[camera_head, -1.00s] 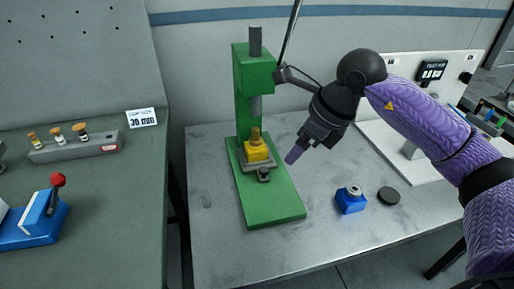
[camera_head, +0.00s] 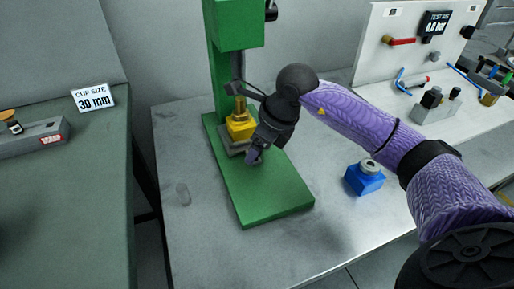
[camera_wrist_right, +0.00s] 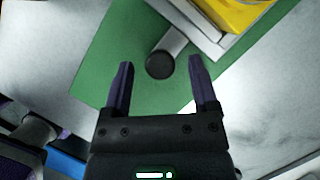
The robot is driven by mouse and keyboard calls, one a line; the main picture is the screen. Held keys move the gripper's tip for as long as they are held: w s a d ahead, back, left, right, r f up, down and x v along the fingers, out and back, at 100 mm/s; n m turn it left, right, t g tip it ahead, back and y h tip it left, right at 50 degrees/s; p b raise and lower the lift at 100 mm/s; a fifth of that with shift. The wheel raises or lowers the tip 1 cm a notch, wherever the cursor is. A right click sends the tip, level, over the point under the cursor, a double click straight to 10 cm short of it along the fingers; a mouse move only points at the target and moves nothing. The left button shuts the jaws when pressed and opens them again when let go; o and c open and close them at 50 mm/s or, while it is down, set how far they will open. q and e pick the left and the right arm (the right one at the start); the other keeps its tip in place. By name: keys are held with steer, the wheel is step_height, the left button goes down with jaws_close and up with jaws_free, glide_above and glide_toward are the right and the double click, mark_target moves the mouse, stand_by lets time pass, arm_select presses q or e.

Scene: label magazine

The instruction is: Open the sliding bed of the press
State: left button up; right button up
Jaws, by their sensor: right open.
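The green press (camera_head: 262,190) stands on the grey table, with its column at the back. On its base lies the grey sliding bed (camera_head: 232,147), carrying a yellow block (camera_head: 240,128) with a brass-coloured top. In the right wrist view, a round dark knob (camera_wrist_right: 160,66) on a short grey stem sticks out from the bed (camera_wrist_right: 190,32). My right gripper (camera_head: 254,157) is low over the green base in front of the bed. Its fingers are open, one on each side of the knob, with gaps visible. In the head view the gripper hides the knob. My left gripper is not in view.
A blue block with a ring-shaped top (camera_head: 365,178) stands right of the press. A white test panel (camera_head: 385,62) stands behind right. A "CUP SIZE 30 mm" sign (camera_head: 93,98) is on the left bench.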

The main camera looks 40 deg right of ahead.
steer(key=shift+c, duration=0.4)
jaws_close()
stand_by(1.1)
